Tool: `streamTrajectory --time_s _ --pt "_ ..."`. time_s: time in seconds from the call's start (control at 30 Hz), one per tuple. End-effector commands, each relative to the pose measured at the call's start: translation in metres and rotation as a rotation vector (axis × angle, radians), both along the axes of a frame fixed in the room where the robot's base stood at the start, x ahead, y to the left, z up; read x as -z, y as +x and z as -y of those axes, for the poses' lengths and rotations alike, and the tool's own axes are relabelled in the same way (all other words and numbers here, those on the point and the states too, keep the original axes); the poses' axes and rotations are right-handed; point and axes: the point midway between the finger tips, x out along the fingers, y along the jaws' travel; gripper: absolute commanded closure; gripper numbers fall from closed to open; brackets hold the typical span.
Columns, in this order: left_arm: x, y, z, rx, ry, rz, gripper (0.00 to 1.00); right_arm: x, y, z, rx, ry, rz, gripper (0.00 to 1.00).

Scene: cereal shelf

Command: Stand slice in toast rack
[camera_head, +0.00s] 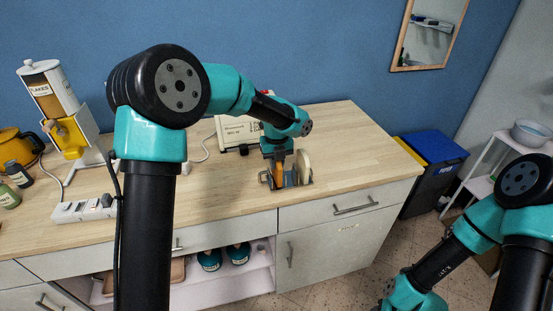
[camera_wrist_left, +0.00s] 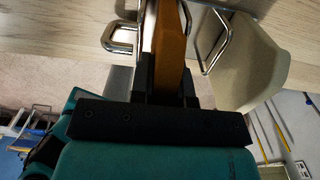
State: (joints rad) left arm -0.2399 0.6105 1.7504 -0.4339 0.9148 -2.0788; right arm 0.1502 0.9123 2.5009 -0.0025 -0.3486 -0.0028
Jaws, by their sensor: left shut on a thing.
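The toast rack (camera_head: 308,183) stands on the wooden counter, and its bent metal wires also show in the left wrist view (camera_wrist_left: 121,47). My left gripper (camera_head: 279,162) points down over the rack; in the wrist view its black fingers (camera_wrist_left: 168,88) are shut on a brown slice (camera_wrist_left: 171,45). The brown slice (camera_head: 280,172) is upright, edge-on, between wires of the rack. Its lower edge is hidden, so I cannot tell whether it rests on the rack. A pale slice (camera_head: 303,164) stands at the rack's right side, also seen in the wrist view (camera_wrist_left: 245,68). My right gripper is out of view.
A cream toaster-like box (camera_head: 238,132) stands behind the rack. A flakes dispenser (camera_head: 52,95), yellow kettle (camera_head: 14,147), bottles (camera_head: 18,174) and power strip (camera_head: 84,210) are at the left. The counter right of the rack is clear.

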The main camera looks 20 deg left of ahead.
Motion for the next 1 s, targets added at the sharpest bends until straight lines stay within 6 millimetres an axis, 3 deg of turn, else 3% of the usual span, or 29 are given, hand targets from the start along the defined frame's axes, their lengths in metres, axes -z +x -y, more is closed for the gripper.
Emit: streamTrajectory --time_s 0.3,0.33,0.63,1.0 --pt "0.0011 0.0001 0.0001 0.000 0.000 0.000 1.00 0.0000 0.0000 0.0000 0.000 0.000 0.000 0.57" --pt "0.0011 0.0001 0.0001 0.000 0.000 0.000 0.82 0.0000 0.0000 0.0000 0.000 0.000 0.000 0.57" --pt "0.0010 0.0001 0.0001 0.000 0.000 0.000 0.54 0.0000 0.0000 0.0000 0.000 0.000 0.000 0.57" --pt "-0.0048 0.0003 0.0002 -0.001 0.000 0.000 0.54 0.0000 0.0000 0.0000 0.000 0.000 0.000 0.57"
